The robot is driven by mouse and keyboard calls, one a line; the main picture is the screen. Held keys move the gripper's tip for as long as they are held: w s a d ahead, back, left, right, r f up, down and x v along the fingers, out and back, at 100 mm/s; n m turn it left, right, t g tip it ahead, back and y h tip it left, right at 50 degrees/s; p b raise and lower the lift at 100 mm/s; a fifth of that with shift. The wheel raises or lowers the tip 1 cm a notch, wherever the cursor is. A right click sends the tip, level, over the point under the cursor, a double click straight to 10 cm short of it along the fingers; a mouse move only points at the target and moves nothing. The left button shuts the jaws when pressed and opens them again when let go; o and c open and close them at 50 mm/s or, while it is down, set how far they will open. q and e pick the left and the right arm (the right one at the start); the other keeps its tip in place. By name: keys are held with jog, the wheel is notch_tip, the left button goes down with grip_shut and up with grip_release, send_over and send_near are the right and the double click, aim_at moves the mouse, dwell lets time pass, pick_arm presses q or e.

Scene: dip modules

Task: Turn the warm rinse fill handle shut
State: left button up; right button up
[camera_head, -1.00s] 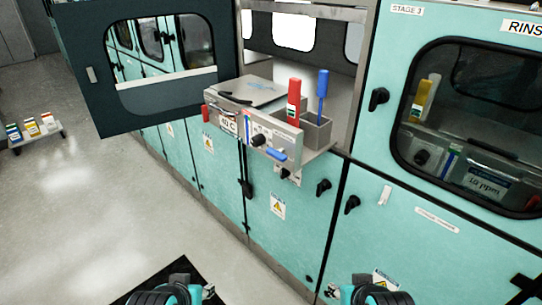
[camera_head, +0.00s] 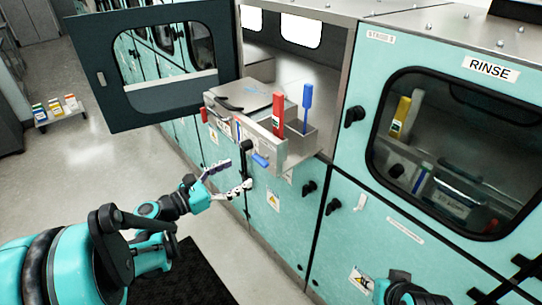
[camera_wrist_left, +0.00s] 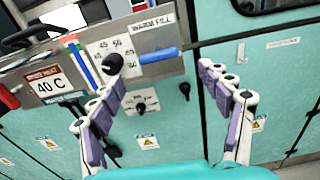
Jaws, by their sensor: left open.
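The blue fill handle (camera_head: 261,160) sits on the front of the pulled-out metal control unit in the head view. In the left wrist view the blue handle (camera_wrist_left: 156,55) lies nearly level, slightly tilted, under a label ending in "FILL". My left gripper (camera_head: 236,176) is open and empty, in front of the unit and short of the handle. In the left wrist view its fingers (camera_wrist_left: 162,82) are spread wide, with the handle above and between their tips, apart from both. Part of my right arm shows at the bottom right of the head view; its fingers are hidden.
A black dial (camera_wrist_left: 113,65) is left of the handle, close to one finger. Another black knob (camera_wrist_left: 140,105) is below. A red paddle (camera_head: 278,115) and a blue paddle (camera_head: 307,105) stand on the unit. An open dark door (camera_head: 150,75) is to the left.

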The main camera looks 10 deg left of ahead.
aim_at(257, 161)
pick_arm(q)
jog(key=x, duration=0.3)
jog(key=b+x, duration=0.1)
jog(key=x, duration=0.3)
jog(key=shift+w+d+r, duration=0.1)
jog(key=shift+w+r, duration=0.1)
jog(key=shift+w, duration=0.15)
jog(key=c, duration=1.2)
